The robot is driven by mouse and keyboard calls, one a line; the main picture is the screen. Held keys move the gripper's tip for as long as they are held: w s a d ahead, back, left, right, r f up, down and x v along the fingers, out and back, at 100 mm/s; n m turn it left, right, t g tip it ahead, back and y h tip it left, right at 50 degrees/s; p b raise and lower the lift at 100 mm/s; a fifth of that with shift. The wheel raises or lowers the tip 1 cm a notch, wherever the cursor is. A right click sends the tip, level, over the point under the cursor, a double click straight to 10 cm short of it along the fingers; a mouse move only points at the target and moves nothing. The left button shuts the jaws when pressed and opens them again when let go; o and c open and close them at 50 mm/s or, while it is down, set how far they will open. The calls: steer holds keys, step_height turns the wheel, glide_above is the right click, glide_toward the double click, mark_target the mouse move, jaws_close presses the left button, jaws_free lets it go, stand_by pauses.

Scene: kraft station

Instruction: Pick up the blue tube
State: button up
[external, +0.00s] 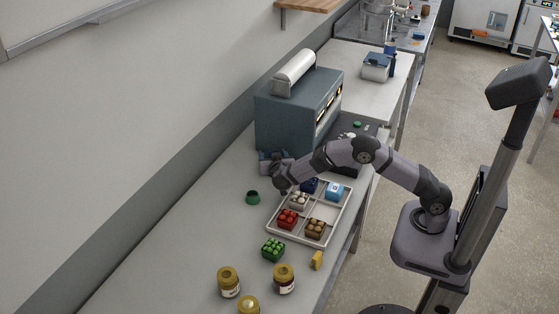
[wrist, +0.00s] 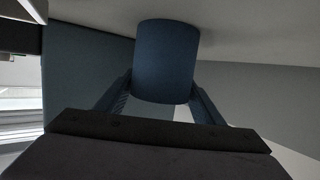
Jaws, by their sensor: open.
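The blue tube (wrist: 166,60) shows in the wrist view as a dark blue cylinder just ahead of my gripper (wrist: 162,92). The two fingers are spread, one at each side of the tube's near end. Whether they touch it cannot be told. In the external view my gripper (external: 271,160) is low in front of the grey machine, behind the far left corner of the tray. The tube cannot be made out clearly there among the dark fingers.
A divided white tray (external: 268,231) holds red, brown, white and blue items. A green pack (external: 272,249), a yellow block (external: 317,260), a dark green round item (external: 252,197) and jars (external: 228,282) stand around it. The grey machine (external: 285,125) stands close behind my gripper.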

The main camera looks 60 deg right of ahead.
steer(key=shift+x, duration=1.05)
steer(key=c, duration=0.7)
steer(key=shift+o, duration=0.2)
steer(key=shift+r, duration=0.15)
step_height(320, 180, up, 28)
steer(key=b, duration=0.2)
steer(key=shift+b, duration=0.3)
